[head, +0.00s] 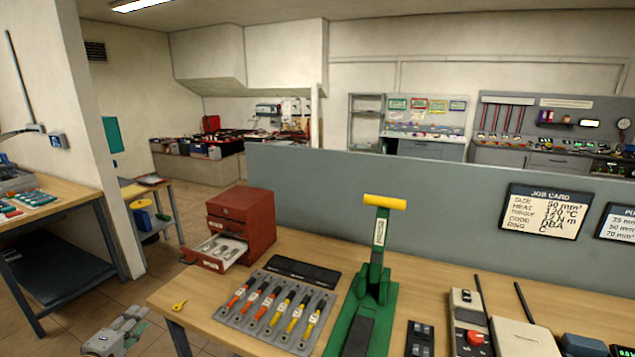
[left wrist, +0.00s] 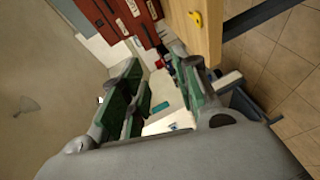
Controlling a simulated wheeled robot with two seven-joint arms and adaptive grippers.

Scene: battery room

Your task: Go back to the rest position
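My left gripper (head: 128,325) is low at the bottom left of the head view, beyond the left edge of the workbench (head: 235,335) and apart from it. In the left wrist view its two green-padded fingers (left wrist: 160,72) stand apart with nothing between them. My right gripper is in neither view.
A grey partition (head: 440,200) stands behind. Floor left of the bench is clear.

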